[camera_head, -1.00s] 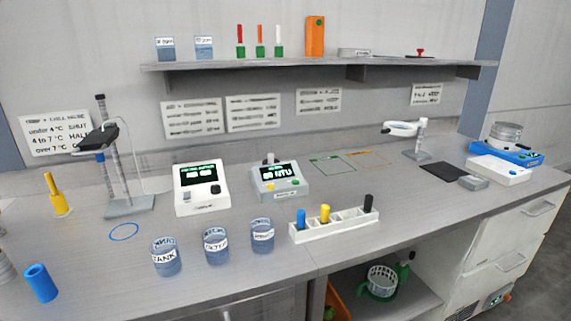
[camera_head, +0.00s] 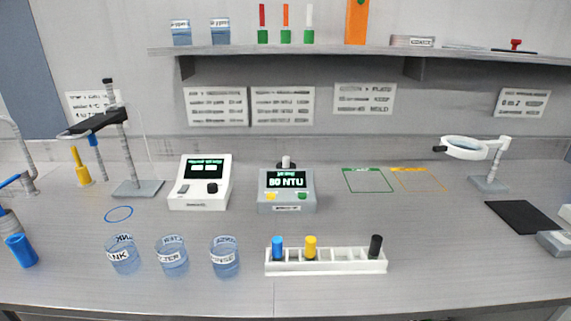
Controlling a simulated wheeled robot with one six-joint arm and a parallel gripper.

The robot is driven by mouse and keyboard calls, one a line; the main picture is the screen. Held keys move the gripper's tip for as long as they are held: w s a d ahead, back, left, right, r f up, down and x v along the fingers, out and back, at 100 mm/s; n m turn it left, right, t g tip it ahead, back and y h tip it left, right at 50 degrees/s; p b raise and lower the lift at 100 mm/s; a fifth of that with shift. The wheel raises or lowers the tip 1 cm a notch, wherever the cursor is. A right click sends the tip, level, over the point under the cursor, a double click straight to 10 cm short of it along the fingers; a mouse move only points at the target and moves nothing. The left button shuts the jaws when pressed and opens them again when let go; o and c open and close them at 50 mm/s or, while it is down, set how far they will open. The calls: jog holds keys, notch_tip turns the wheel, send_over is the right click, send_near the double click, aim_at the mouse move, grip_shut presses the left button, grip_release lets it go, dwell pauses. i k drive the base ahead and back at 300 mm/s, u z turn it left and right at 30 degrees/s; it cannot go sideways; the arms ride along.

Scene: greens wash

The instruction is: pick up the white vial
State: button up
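A small white-topped vial (camera_head: 286,161) stands upright at the top of the grey meter (camera_head: 286,191), whose screen reads 80 NTU. Its lower part is hidden by or inside the meter. A white rack (camera_head: 340,267) at the front of the bench holds a blue vial (camera_head: 277,247), a yellow vial (camera_head: 311,247) and a black vial (camera_head: 376,246). Empty slots lie between the yellow and black ones. My gripper is not in view.
Three labelled beakers (camera_head: 172,256) stand left of the rack. A white instrument (camera_head: 201,183) is left of the meter. A shelf (camera_head: 340,50) overhangs the back. A magnifier (camera_head: 465,148) stands at right. Bench between rack and green outline (camera_head: 368,180) is clear.

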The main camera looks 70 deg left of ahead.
aim_at(286, 159)
jog(key=u, duration=0.4)
jog(key=i, duration=0.65)
jog(key=u, duration=1.25)
jog(key=i, duration=0.55)
jog(key=u, duration=0.55)
